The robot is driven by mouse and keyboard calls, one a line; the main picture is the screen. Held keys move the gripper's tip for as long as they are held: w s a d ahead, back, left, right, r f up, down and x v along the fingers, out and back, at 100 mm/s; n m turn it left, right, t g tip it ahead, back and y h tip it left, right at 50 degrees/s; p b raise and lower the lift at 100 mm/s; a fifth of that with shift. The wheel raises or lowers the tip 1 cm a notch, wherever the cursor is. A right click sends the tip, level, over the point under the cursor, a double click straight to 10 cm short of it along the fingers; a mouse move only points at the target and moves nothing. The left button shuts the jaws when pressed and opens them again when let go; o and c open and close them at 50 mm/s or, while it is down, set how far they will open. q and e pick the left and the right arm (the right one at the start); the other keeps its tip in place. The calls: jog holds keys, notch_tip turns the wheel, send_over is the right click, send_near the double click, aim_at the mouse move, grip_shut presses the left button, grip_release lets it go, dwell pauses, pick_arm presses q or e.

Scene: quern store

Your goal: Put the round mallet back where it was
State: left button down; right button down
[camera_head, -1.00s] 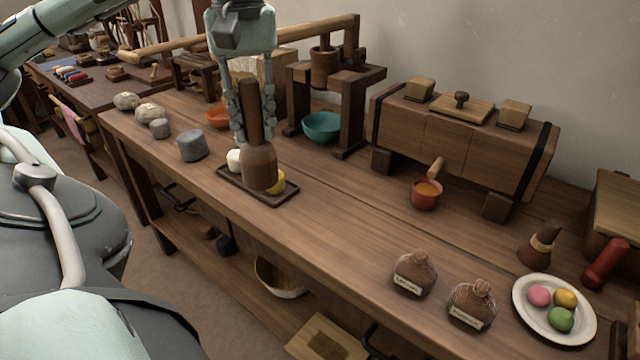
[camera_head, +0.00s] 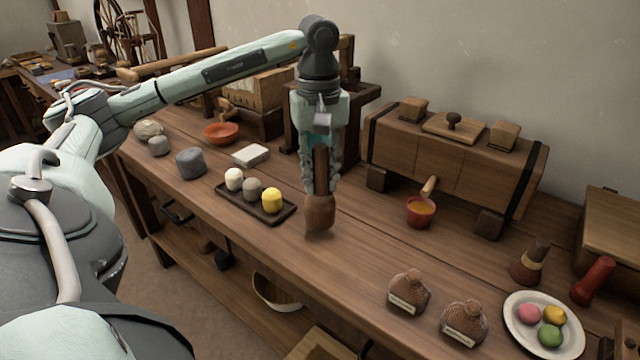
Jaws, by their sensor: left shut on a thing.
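The round mallet (camera_head: 319,213) is brown wood with a thick rounded head and a slimmer handle. It hangs head down, upright, just right of the dark tray. My left gripper (camera_head: 320,165) is shut on its handle. The head is at or just above the bench top; I cannot tell if it touches. The dark tray (camera_head: 226,202) holds a white, a grey and a yellow small cylinder. My right gripper is not in view.
A red cup (camera_head: 421,211) stands right of the mallet, before the wooden chest (camera_head: 450,150). Two brown sacks (camera_head: 408,292) and a plate (camera_head: 512,338) are at front right. Bench between is clear.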

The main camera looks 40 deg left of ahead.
pick_arm(q)
jog(key=shift+f, duration=1.1)
jog(key=shift+f, duration=0.15)
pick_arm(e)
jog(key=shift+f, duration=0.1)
pick_arm(q)
jog(key=c, duration=1.6)
grip_release()
jog(key=o, duration=0.3)
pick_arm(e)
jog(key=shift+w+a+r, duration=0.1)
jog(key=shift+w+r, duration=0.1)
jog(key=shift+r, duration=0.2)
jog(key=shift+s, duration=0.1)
